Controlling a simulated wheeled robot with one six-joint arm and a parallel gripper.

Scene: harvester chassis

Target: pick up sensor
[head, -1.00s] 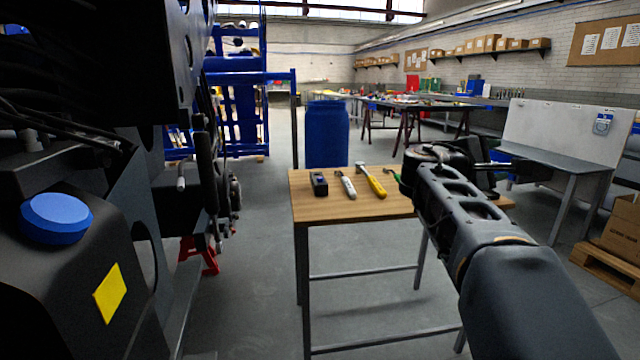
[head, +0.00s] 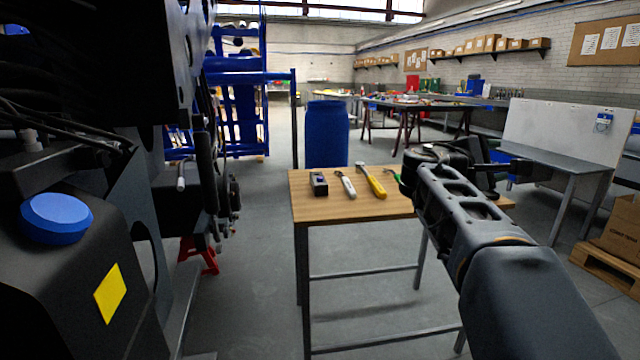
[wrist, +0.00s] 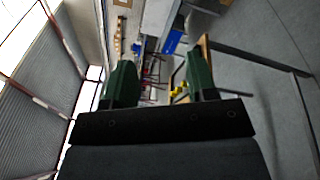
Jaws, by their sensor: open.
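A small black box, which looks like the sensor (head: 318,184), lies near the left end of a wooden-topped table (head: 310,213) in the head view. To its right lie a white-handled tool (head: 348,187), a yellow tool (head: 376,187) and a green tool partly hidden by my arm. My gripper, with two green fingers (wrist: 160,82) in the wrist view, is open and nothing shows between the fingers. In the head view my arm reaches over the right part of the table, and the gripper end is well to the right of the box, apart from it.
A blue barrel (head: 327,135) stands behind the table. A large dark machine with a blue cap (head: 56,218) and a yellow patch (head: 109,293) fills the left. A grey bench (head: 550,160) and cardboard boxes on a pallet stand at the right.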

